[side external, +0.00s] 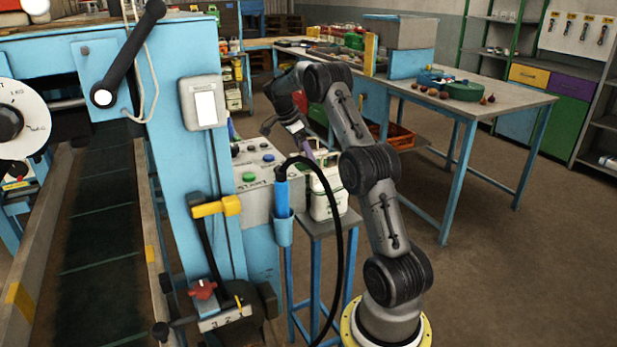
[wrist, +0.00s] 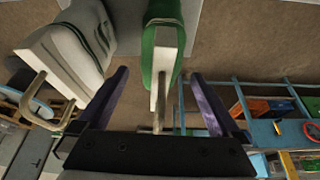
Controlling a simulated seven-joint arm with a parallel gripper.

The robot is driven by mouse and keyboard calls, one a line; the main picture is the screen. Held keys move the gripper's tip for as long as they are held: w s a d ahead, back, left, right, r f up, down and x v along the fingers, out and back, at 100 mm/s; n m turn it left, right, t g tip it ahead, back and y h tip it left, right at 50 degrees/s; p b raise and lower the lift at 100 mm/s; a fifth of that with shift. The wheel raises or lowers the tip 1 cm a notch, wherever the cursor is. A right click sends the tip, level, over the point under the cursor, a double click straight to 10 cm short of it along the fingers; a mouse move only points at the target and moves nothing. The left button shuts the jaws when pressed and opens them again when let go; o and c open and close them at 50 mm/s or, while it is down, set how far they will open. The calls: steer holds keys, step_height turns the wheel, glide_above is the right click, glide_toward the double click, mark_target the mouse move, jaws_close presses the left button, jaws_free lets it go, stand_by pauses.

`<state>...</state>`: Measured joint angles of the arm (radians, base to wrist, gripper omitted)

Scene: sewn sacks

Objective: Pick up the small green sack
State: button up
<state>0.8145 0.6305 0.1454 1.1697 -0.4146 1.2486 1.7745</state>
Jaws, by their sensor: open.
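The small green sack (wrist: 165,40) is in the upper middle of the wrist view, with a pale strip along its top edge and a thin handle pointing toward my gripper (wrist: 160,75). The two purple fingers are apart, one on each side of the sack's handle end, and do not appear to close on it. A larger white sack (wrist: 68,52) with green marks and a beige loop handle is just left, close to the left finger. In the side view my gripper (side external: 309,148) points down above a white sack (side external: 325,203); I cannot make out the green sack there.
The sacks stand on a small blue-legged stand (side external: 318,226). A control box with buttons (side external: 255,172) and a blue machine column (side external: 200,155) are close on the left. A long workbench (side external: 505,97) stands behind to the right, with open floor before it.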

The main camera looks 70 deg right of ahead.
steer(key=shift+x, duration=1.2)
jaws_close()
steer(key=shift+r, duration=0.1)
